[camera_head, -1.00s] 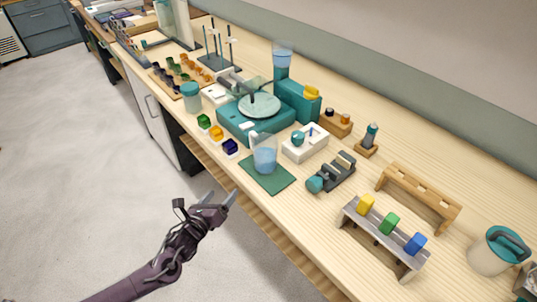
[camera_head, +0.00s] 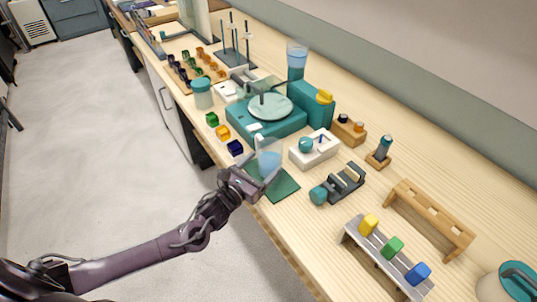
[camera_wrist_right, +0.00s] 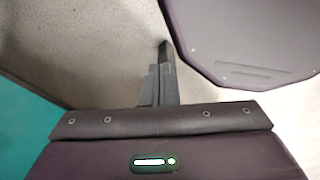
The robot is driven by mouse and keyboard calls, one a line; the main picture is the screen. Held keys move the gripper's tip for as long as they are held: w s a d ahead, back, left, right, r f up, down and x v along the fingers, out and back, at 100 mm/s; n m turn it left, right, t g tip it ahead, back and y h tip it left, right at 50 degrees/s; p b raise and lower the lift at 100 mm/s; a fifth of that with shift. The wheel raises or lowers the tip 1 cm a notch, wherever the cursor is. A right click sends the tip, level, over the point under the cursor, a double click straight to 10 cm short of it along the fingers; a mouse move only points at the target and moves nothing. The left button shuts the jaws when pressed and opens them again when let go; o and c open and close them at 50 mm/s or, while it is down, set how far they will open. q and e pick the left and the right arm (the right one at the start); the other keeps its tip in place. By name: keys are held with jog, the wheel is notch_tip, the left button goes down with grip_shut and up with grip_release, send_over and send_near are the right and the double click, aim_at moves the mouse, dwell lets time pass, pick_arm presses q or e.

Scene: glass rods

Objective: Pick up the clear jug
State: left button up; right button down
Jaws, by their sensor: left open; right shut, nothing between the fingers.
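The clear jug (camera_head: 271,160) holds pale blue liquid and stands upright on a dark green mat (camera_head: 284,188) near the bench's front edge. My left gripper (camera_head: 262,178) is open right at the jug, at its front left in the head view, and hides part of its lower side. I cannot tell whether the fingers touch it. My right gripper (camera_wrist_right: 163,70) shows only in the right wrist view, with its fingers shut together and empty.
Behind the jug is a teal machine with a round plate (camera_head: 269,106). A white device (camera_head: 314,149) and a dark clamp-like stand (camera_head: 340,185) are to the right. Small green, orange and blue blocks (camera_head: 235,148) lie to the left. A grey rack (camera_head: 386,262) stands front right.

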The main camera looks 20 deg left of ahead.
aim_at(276, 152)
pick_arm(q)
jog(key=x, duration=0.2)
jog(key=p+x, duration=0.1)
jog(key=shift+w+d+r, duration=0.2)
jog(key=shift+w+d, duration=0.1)
jog(key=shift+w, duration=0.05)
jog(key=shift+w+d+f, duration=0.15)
jog(key=shift+w, duration=0.35)
jog(key=c, duration=0.9)
